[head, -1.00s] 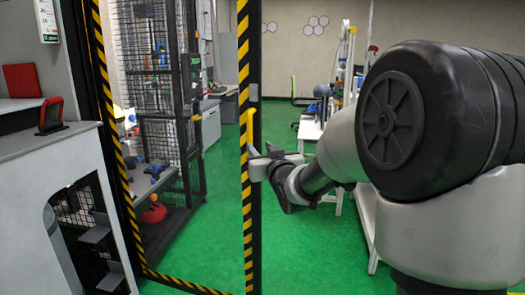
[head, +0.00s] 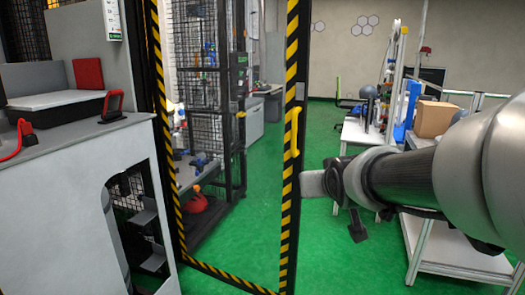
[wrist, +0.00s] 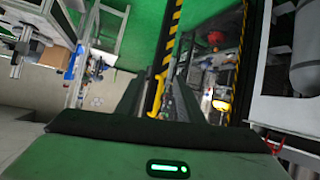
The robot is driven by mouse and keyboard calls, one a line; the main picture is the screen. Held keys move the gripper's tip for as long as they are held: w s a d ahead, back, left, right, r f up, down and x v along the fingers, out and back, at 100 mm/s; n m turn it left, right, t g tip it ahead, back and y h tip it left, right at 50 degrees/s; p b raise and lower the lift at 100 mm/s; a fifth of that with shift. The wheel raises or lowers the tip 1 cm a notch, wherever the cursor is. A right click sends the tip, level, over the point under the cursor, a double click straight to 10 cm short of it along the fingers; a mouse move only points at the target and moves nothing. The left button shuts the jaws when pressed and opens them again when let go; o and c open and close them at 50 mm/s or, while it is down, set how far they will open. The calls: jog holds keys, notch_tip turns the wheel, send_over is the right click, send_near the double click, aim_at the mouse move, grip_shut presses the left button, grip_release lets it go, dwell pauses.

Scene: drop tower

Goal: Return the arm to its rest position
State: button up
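My gripper (head: 312,183) is at the end of my arm, which reaches in from the right in the head view. It is beside the striped door edge, below the yellow door handle (head: 295,132), and overlaps the edge in the picture. I cannot tell whether it touches the edge. In the wrist view my gripper's fingers (wrist: 158,97) look spread apart with nothing between them. The handle (wrist: 157,95) and the striped edge show beyond them. The door (head: 288,215) has a black-and-yellow striped frame. Part of my arm is cut off at the picture's right.
A grey cabinet (head: 95,165) with red-handled items stands at the left. A mesh cage (head: 205,90) is behind the door frame. At the right are a white table frame (head: 450,262) and a cardboard box (head: 434,119). Green floor (head: 335,250) is open between.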

jog(key=s+a+f+g, duration=0.1)
jog(key=s+f+g, duration=0.2)
jog(key=s, duration=1)
jog(key=s+f+g, duration=0.4)
jog(key=s, duration=0.8)
notch_tip(320, 180, up, 28)
jog(key=p, duration=2.8)
jog(key=shift+w+m+y, duration=0.15)
jog(key=shift+m+y, duration=0.15)
